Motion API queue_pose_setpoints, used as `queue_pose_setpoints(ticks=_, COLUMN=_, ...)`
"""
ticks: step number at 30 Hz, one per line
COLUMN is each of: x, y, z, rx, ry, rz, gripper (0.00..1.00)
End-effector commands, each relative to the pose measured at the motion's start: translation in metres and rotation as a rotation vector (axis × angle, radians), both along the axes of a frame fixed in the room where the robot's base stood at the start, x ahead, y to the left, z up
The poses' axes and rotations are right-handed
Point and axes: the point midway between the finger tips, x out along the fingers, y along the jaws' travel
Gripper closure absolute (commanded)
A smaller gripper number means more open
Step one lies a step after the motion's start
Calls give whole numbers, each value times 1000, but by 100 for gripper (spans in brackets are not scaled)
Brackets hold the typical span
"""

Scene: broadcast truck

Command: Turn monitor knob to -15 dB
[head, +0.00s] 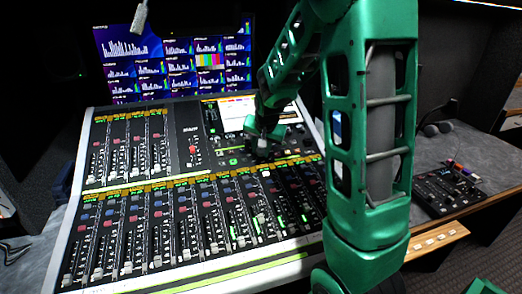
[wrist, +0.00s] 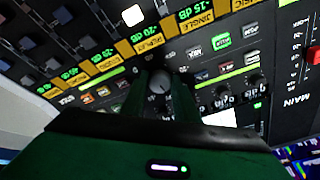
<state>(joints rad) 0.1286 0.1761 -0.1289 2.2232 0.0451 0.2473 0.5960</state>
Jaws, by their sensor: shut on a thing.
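The mixing console (head: 187,135) fills the middle of the head view. My gripper (head: 262,142) reaches down to its upper panel, right of the centre. In the wrist view my gripper (wrist: 159,88) is shut on a round grey knob (wrist: 160,82), which I take to be the monitor knob. The knob's pointer and the scale around it are too small or hidden to read. Small green displays above the yellow channel labels show dB values, such as -15 dB (wrist: 209,8) over the jingle label.
Rows of faders (head: 150,240) cover the lower console. Lit meter screens (head: 170,60) stand behind it. A small black control box (head: 447,188) lies on the desk at right. Other small knobs and lit buttons (wrist: 222,41) sit close around my gripper.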

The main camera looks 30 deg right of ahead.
Motion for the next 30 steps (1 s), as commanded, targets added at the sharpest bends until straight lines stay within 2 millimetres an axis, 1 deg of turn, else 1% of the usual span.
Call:
queue_pose_setpoints(ticks=6, x=1, y=-1, z=1, rx=44, ry=-16, rz=-114, gripper=95)
queue_pose_setpoints(ticks=12, x=1, y=-1, z=1, rx=68, ry=-22, rz=-174, gripper=95)
queue_pose_setpoints(ticks=29, x=1, y=-2, z=1, rx=76, ry=-24, rz=-199, gripper=95)
queue_pose_setpoints(ticks=30, x=1, y=-2, z=1, rx=75, ry=-25, rz=-199, gripper=63)
